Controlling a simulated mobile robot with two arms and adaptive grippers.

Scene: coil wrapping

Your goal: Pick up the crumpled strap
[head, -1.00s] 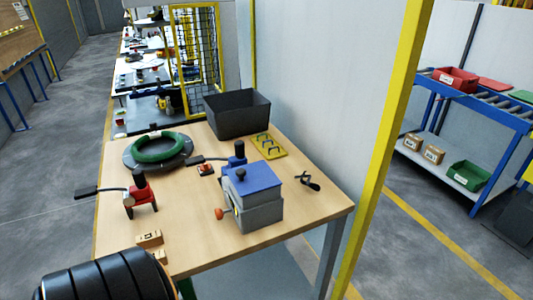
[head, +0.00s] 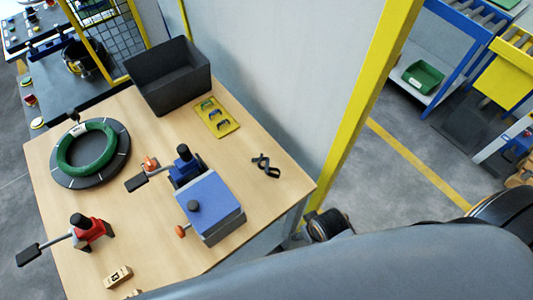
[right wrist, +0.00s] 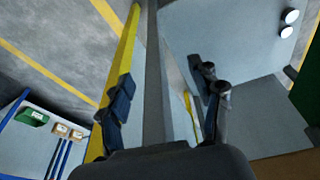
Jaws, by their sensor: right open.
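The crumpled strap (head: 265,166), a small black twisted piece, lies on the wooden table (head: 262,192) near its right edge in the head view. It lies to the right of the blue-topped grey box (head: 212,208). My right gripper (right wrist: 165,100) is open in the right wrist view, with its two dark fingers apart and nothing seen between them. The strap cannot be made out in that view. A large grey part of my arm fills the bottom right of the head view. My left gripper is not in view.
A dark open bin (head: 168,78) and a yellow hook plate (head: 216,117) stand behind the strap. A green coil (head: 86,149) lies on a round dark stand. Two lever tools, red (head: 88,232) and blue (head: 184,166), stand on the table. A yellow post (head: 366,95) rises beyond its right edge.

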